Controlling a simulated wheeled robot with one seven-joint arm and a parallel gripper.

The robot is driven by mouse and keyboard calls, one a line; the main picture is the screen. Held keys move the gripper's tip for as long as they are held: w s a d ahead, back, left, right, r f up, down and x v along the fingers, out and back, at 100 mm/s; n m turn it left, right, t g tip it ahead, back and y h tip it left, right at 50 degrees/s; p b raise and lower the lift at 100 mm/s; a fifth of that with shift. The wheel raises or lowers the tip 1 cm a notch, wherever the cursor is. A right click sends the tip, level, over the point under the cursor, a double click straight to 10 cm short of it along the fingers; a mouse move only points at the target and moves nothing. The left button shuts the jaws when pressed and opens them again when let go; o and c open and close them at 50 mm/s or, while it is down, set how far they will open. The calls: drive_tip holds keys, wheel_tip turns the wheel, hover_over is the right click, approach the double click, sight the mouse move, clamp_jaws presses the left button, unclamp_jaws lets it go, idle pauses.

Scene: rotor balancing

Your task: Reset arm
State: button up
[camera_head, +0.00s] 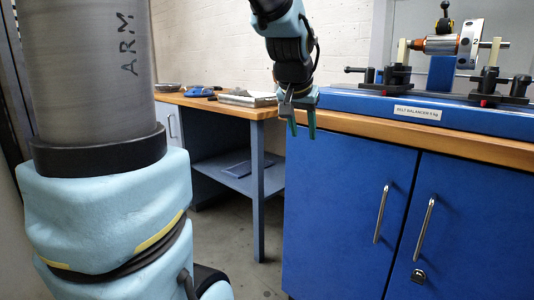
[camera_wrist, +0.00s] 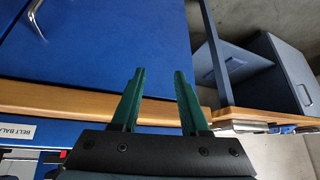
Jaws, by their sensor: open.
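My gripper (camera_head: 302,122) hangs from my arm in the head view, pointing down in front of the wooden bench edge, to the left of the balancing machine. In the wrist view my gripper (camera_wrist: 160,72) shows two green fingers apart with nothing between them. Beyond the fingertips are the blue cabinet front and grey floor. The gripper touches nothing that I can see.
The blue belt balancer (camera_head: 445,113) carries a rotor (camera_head: 440,45) on stands at right. Below is a blue cabinet (camera_head: 345,205) with handles. A wooden side table (camera_head: 225,108) at left holds a grey flat object (camera_head: 247,98). Bare floor (camera_head: 235,230) lies between.

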drive_tip(key=s+a+f+n+g+y, duration=0.1)
drive_tip(key=s+a+f+n+g, duration=0.15)
drive_tip(key=s+a+f, duration=0.5)
drive_tip(key=s+a+f+n+g+y, duration=0.1)
drive_tip(key=s+a+f+n+g, duration=0.15)
drive_tip(key=s+a+f, duration=0.5)
wheel_tip(320, 180, up, 25)
drive_tip(key=w+p, duration=0.3)
drive_tip(key=p, duration=2.5)
drive_tip(key=shift+a+m, duration=0.15)
drive_tip(key=shift+m, duration=0.25)
